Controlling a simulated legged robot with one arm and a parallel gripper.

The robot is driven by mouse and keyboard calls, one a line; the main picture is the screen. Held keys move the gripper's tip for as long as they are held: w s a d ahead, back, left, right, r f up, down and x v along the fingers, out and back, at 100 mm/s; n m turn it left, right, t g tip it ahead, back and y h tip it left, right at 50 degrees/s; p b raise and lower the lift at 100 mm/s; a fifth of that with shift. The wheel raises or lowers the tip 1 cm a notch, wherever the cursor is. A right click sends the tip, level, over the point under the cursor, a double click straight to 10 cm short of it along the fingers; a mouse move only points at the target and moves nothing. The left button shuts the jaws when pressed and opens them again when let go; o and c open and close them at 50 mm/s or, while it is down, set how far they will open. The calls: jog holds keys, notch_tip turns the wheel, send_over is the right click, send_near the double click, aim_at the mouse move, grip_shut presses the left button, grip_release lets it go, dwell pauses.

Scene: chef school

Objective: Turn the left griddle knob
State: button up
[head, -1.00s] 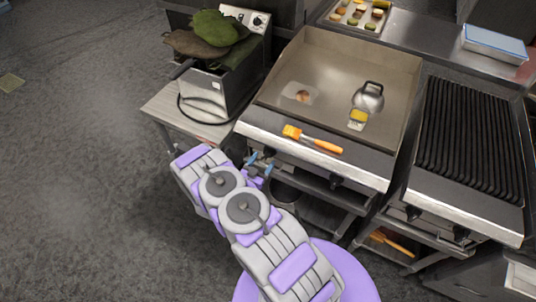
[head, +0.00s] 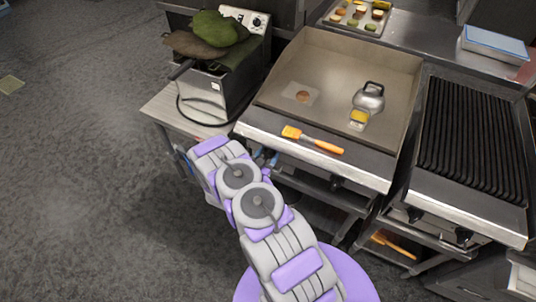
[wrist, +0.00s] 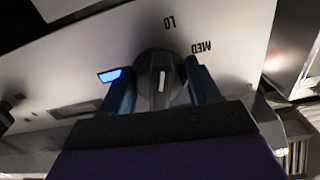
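The griddle (head: 300,70) stands in the middle of the head view, with its front edge facing me. In the wrist view a dark round knob (wrist: 148,66) with a pale pointer stripe sits on the metal front panel (wrist: 110,40). The printed words LO and MED appear beside it, upside down. My gripper (wrist: 160,72) has one blue finger on each side of the knob. The fingers are very close to its sides; I cannot tell whether they press on it. In the head view my arm hides the knob and most of my gripper (head: 266,158).
An orange-handled brush (head: 313,141) lies on the griddle's front ledge. A metal press (head: 369,97) and a patty (head: 302,95) are on the plate. A fryer (head: 212,88) stands at left, a ribbed grill (head: 470,140) at right.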

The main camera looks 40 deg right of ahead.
jog(key=c, duration=0.5)
jog(key=shift+p, duration=0.4)
jog(key=shift+r+m+p, duration=0.15)
jog(key=shift+m+p, duration=0.85)
jog(key=shift+p, duration=0.05)
jog(key=m+p, duration=0.2)
jog(key=shift+m, duration=0.3)
jog(key=m+p, duration=0.2)
jog(key=m, duration=0.2)
jog(key=shift+s+f+m+p, duration=0.1)
jog(key=shift+f+m+p, duration=0.15)
jog(key=shift+m+p, duration=0.75)
jog(key=shift+f+m+b, duration=0.1)
jog(key=shift+m+b, duration=0.25)
jog(key=shift+m, duration=0.25)
